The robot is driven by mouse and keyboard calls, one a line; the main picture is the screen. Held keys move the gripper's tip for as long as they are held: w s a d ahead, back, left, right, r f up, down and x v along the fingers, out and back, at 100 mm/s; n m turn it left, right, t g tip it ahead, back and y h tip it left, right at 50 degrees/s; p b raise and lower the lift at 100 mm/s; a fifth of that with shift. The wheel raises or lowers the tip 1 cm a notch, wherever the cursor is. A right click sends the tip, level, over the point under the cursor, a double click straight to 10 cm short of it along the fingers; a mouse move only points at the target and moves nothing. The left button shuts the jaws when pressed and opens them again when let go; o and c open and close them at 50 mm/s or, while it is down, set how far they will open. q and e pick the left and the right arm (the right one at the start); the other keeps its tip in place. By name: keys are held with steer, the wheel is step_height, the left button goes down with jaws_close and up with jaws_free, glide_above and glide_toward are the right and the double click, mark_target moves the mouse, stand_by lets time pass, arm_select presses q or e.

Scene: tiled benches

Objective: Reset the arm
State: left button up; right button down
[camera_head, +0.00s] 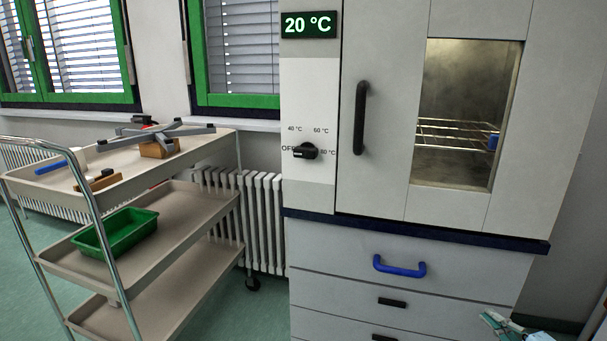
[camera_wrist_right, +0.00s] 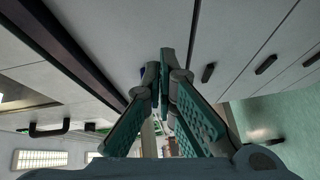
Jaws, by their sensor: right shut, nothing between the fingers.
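My right gripper (camera_head: 492,322) shows at the lower right corner of the head view, in front of the cabinet's drawers and partly cut off by the frame. Its teal fingers are shut and empty. In the right wrist view the right gripper (camera_wrist_right: 160,68) has its fingertips together, with nothing between them. A dark edge of the bench and pale drawer fronts lie beyond the fingers. My left gripper is in neither view.
A heating cabinet (camera_head: 385,190) with a closed door, a 20 °C display (camera_head: 308,24) and a black knob (camera_head: 306,151) stands above drawers with a blue handle (camera_head: 399,267). A trolley (camera_head: 195,202) at left carries a green tray (camera_head: 116,232). Green floor lies around the trolley.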

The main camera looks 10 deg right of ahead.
steer(key=s+d+f+m+g+h+p, duration=0.1)
steer(key=s+d+f+m+g+h, duration=0.15)
steer(key=f+m, duration=0.35)
steer(key=s+d+f+m+g+h+p, duration=0.1)
steer(key=s+d+f+m+g+h, duration=0.2)
steer(key=f, duration=0.5)
steer(key=s+a+f+m+g+h+p, duration=0.1)
steer(key=s+a+f+m+g+p, duration=0.35)
steer(key=s+f, duration=1)
steer(key=s+a+f+m+g+y+p, duration=0.1)
steer(key=s+a+f+m+g+p, duration=0.1)
steer(key=s+a, duration=1)
steer(key=s+a+f+m+g+y+p, duration=0.2)
steer(key=s+a+f+g, duration=0.1)
steer(key=s+a, duration=0.8)
steer(key=shift+s+a+f+g, duration=0.4)
steer(key=shift+a+f, duration=0.4)
steer(key=shift+a, duration=0.35)
